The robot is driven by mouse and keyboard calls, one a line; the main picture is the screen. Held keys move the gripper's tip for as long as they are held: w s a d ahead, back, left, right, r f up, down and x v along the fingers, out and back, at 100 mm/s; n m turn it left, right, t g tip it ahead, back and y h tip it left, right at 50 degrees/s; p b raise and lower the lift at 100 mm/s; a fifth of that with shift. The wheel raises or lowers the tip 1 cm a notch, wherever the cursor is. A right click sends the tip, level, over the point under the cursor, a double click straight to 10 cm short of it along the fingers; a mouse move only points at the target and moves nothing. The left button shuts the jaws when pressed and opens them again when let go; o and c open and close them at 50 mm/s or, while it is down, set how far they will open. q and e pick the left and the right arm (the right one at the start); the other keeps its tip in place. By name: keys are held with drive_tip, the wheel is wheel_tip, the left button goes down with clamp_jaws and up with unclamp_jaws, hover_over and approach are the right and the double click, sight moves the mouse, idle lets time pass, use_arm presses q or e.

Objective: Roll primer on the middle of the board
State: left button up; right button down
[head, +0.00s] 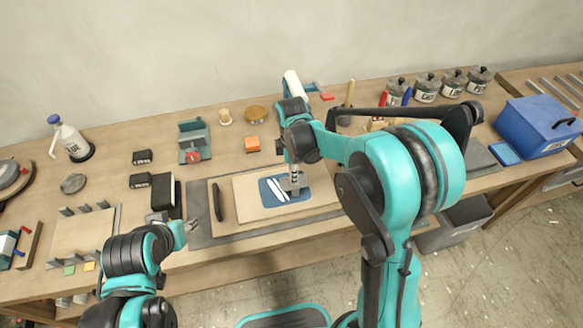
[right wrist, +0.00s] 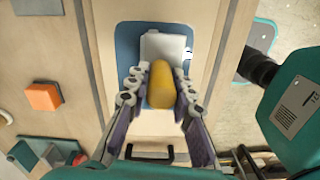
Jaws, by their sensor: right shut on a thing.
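The pale board (head: 240,205) lies on a grey mat at the front middle of the bench. My right gripper (head: 293,186) points down over this patch. In the right wrist view, my right gripper (right wrist: 160,92) is shut on a yellow rounded handle (right wrist: 161,82). A white piece (right wrist: 165,46) shows below the handle, over the blue patch (right wrist: 127,45); I cannot tell whether it touches. My left gripper (head: 187,229) is near the front edge, left of the board; its jaws are unclear.
A dark block (head: 163,192) stands left of the mat. An orange block (head: 253,144) and a teal tool (head: 194,142) are behind. Several lidded pots and a blue toolbox (head: 537,125) stand at right.

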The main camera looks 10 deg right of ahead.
drive_tip(key=shift+s+r, duration=0.1)
drive_tip(key=shift+s, duration=1.8)
drive_tip(key=shift+s+d, duration=0.15)
drive_tip(key=shift+s, duration=1.65)
drive_tip(key=shift+w+b, duration=0.5)
drive_tip(key=shift+w, duration=3)
drive_tip(key=shift+w+a, duration=0.2)
drive_tip(key=shift+w, duration=3.55)
wheel_tip(320, 180, up, 5)
drive_tip(key=p, duration=0.3)
